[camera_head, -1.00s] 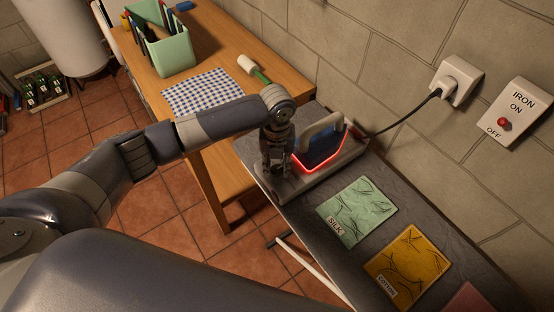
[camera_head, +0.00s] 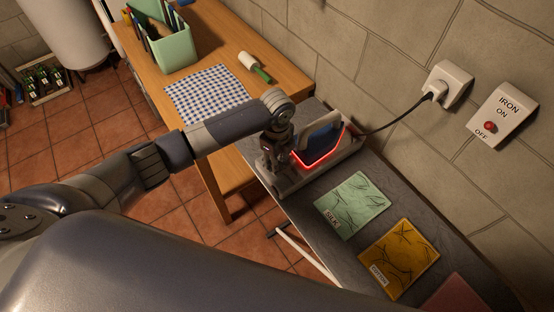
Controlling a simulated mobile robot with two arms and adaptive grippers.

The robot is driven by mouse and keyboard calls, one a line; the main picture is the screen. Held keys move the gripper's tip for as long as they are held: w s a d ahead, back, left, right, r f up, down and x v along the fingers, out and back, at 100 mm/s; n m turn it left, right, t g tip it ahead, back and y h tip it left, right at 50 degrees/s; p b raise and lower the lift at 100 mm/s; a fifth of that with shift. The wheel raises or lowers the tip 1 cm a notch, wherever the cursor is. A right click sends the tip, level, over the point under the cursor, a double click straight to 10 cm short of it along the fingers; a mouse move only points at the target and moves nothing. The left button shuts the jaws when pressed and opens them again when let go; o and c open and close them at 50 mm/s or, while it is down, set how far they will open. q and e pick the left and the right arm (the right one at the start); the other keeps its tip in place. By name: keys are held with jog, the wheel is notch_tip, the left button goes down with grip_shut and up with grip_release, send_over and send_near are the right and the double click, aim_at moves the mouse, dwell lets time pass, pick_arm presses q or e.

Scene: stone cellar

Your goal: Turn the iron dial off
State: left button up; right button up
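The iron (camera_head: 322,143) sits on a grey rest at the far end of the ironing board, with a red glowing line along its lower edge. My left gripper (camera_head: 273,166) points down at the left end of the iron and its rest. Its fingertips are small and dark there, so I cannot tell whether they are apart or touching anything. No dial on the iron can be made out; the gripper covers that end. A white wall switch (camera_head: 503,116) is marked IRON, ON and OFF, with a red knob (camera_head: 490,127). My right gripper is not in view.
A cord runs from the iron to a wall socket (camera_head: 449,83). A green silk cloth (camera_head: 352,205) and a yellow cotton cloth (camera_head: 399,257) lie on the ironing board (camera_head: 315,235). A wooden table (camera_head: 222,35) holds a checked cloth (camera_head: 207,94) and a green holder (camera_head: 172,51).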

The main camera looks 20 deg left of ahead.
pick_arm(q)
jog(key=shift+n, duration=1.6)
jog(key=o, duration=1)
jog(key=shift+o, duration=0.4)
notch_tip(320, 180, up, 12)
